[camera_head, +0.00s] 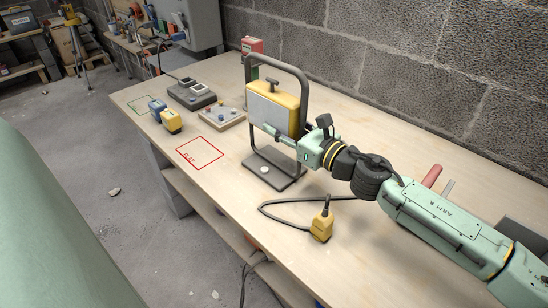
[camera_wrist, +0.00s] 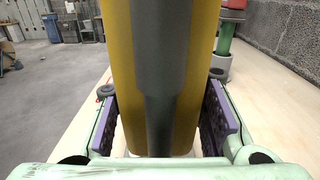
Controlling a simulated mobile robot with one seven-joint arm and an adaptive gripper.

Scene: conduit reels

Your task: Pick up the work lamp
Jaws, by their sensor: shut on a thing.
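The work lamp has a yellow head with a pale grey panel (camera_head: 283,97), inside a dark tubular frame on a flat grey foot (camera_head: 273,171). It is upright over the bench in the head view; whether the foot touches the bench is hard to tell. My gripper (camera_head: 284,137) comes from the right, at the lower part of the head. In the wrist view, the lamp's yellow body with a dark grey middle band (camera_wrist: 155,75) fills the space between the purple pads of my gripper (camera_wrist: 160,110). The jaws are closed on it. Their far contact is partly hidden in the head view.
A yellow plug-like block (camera_head: 321,226) with a black cord lies on the bench in front. A red-outlined square (camera_head: 199,153) is clear to the left. Yellow (camera_head: 171,122) and blue blocks, a dark charger (camera_head: 191,95) and a button box (camera_head: 222,118) stand behind it. A block wall runs behind.

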